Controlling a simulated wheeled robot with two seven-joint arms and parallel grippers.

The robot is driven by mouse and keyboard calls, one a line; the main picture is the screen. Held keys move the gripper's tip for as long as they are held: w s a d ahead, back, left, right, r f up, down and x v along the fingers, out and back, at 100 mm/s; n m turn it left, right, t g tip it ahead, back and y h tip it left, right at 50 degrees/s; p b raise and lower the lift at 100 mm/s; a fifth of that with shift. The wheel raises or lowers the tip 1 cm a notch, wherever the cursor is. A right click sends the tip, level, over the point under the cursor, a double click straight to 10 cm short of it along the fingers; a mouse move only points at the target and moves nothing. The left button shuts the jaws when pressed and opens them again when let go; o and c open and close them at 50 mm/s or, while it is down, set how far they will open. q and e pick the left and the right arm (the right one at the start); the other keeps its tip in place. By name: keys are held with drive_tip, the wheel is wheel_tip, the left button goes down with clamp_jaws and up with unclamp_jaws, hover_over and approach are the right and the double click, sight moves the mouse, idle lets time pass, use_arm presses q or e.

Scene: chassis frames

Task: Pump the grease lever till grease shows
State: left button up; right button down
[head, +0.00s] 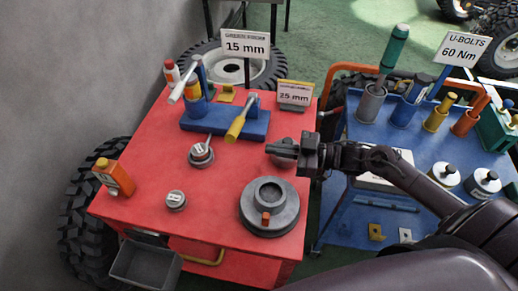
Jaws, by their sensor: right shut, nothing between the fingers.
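A blue fixture (222,123) stands at the back of the red cabinet top. I cannot tell for certain which is the grease lever. No grease is discernible at this size. My right gripper (275,150) reaches in from the right above the cabinet's right side. It is shut and empty, right of and nearer than the yellow grip, apart from it. My left gripper is not in view.
The red top (150,150) also holds an orange bottle (113,177), small grey weights (176,200), a large grey disc (269,206) and signs reading 15 mm (245,45) and 25 mm (295,94). A blue tool cart (348,232) stands right.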

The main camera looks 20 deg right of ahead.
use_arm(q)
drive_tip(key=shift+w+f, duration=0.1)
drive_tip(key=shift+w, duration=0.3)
use_arm(e)
drive_tip(key=v, duration=0.3)
drive_tip(key=shift+r, duration=0.15)
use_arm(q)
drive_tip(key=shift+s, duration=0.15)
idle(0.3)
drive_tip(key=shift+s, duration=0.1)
use_arm(e)
drive_tip(key=shift+s, duration=0.1)
